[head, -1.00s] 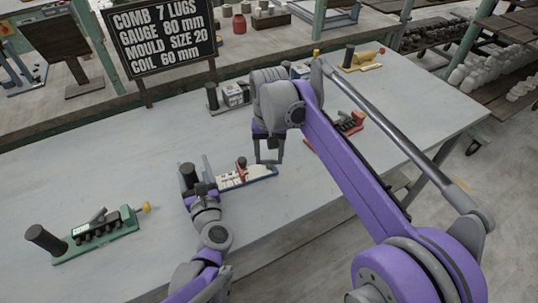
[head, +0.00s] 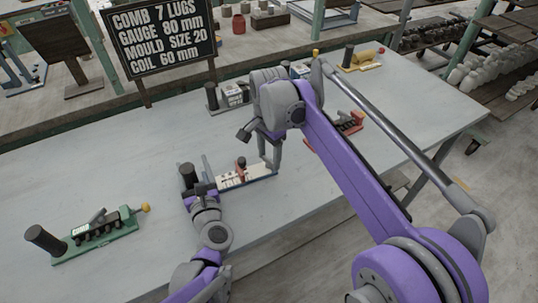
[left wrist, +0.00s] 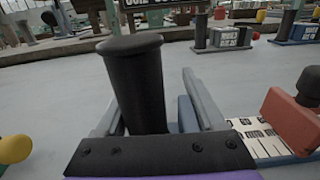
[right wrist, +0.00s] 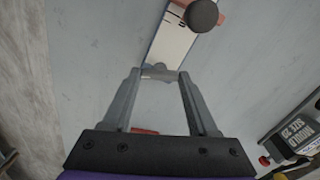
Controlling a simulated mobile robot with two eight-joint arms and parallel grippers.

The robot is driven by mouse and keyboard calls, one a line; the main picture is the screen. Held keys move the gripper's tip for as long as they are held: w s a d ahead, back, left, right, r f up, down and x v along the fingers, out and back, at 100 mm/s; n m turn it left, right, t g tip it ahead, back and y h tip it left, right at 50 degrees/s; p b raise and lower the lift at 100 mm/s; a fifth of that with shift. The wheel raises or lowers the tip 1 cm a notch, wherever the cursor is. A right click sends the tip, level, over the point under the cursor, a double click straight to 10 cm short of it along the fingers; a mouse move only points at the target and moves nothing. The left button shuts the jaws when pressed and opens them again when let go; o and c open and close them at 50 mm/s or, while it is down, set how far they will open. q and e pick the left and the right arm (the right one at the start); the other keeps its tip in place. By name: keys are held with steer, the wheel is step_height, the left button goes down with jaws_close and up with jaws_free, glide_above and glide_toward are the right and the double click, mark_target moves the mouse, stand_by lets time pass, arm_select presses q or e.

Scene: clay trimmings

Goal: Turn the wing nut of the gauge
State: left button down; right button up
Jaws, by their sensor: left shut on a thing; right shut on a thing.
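The gauge (head: 243,180) lies on the table, a blue base with a white scale strip. A red slider (left wrist: 293,120) with a dark knob stands on it. A black upright post (left wrist: 137,85) rises at its left end. My left gripper (head: 190,176) is shut on this post, one finger on each side. My right gripper (head: 270,168) points down at the gauge's right end. In the right wrist view its fingertips (right wrist: 161,75) are shut on the small grey wing nut (right wrist: 159,71). In the head view the fingers mostly hide the nut.
A green tool (head: 100,232) with a black post and yellow knob lies at the left. A red tool (head: 350,124) lies right of my right arm, and a yellow one (head: 365,62) further back. A sign (head: 160,38) stands behind. The table front is mostly clear.

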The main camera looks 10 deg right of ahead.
mark_target(269, 159)
steer(key=shift+m, duration=0.5)
steer(key=o, duration=1.4)
step_height(269, 159, up, 12)
steer(key=shift+r, duration=0.1)
arm_select(q)
jaws_free()
